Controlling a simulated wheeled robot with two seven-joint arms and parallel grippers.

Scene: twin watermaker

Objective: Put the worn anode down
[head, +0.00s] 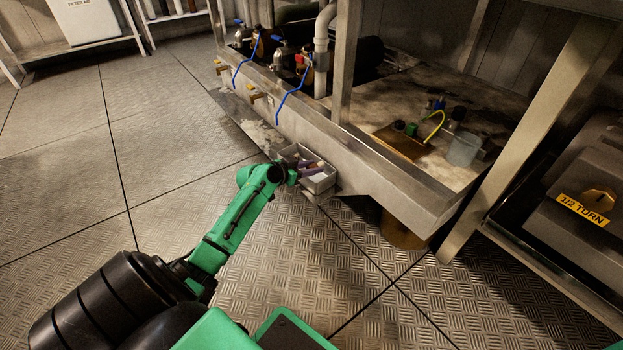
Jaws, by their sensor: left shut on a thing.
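My left gripper (292,176) reaches from the lower left to the near left side of a small grey open bin (322,181). It is shut on the worn anode, which is too small and too covered by the gripper to make out. Small purple and pale items show inside the bin, but I cannot tell each one apart. I cannot tell whether the held anode touches the bin or its contents. My right gripper is not in view.
The bin sits against the front of a metal skid frame (367,170). Blue hoses (290,95) and a white pipe (322,45) are behind. A brown tray (400,140) and a clear beaker (463,149) stand on the deck to the right. The plated floor at left is clear.

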